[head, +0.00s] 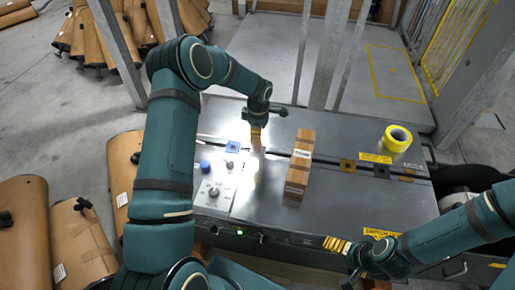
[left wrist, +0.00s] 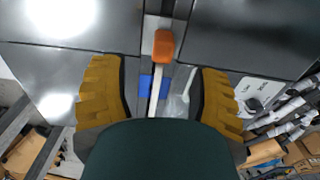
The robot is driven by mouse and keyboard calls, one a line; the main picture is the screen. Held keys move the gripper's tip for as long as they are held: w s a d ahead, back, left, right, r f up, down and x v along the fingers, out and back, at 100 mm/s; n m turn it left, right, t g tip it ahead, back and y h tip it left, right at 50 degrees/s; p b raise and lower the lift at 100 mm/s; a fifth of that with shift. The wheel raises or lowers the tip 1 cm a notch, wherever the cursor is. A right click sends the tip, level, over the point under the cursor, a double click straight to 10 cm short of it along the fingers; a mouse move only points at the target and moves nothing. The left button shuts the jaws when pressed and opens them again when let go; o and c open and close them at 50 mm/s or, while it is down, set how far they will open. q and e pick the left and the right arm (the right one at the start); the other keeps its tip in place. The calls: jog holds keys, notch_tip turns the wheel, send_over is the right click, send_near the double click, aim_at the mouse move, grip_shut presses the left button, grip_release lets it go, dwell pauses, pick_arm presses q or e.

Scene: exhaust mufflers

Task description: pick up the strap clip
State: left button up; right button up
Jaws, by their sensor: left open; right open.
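An orange block-like piece (left wrist: 164,45), which looks like the strap clip, lies on the bench in the left wrist view. It sits at the end of a narrow pale strip, beyond the fingertips and roughly between their lines. I cannot make it out in the head view, where my left gripper and glare cover that area. My left gripper (head: 256,140) points down over the bench. Its yellow fingers are wide apart and empty in the left wrist view (left wrist: 162,80). My right gripper (head: 338,246) is open at the bench's front edge, with nothing seen in it.
The grey bench (head: 340,212) carries a cardboard box (head: 299,165) right of my left gripper, yellow tape (head: 397,138), a blue square (head: 233,147), a blue cap (head: 205,166) and a dial panel (head: 213,195). Metal posts (head: 330,55) stand behind.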

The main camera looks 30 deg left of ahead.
aim_at(258, 148)
pick_arm(q)
jog(key=shift+s+f+b, duration=0.2)
jog(key=shift+f+b, duration=0.3)
jog(key=shift+f, duration=3.05)
grip_shut()
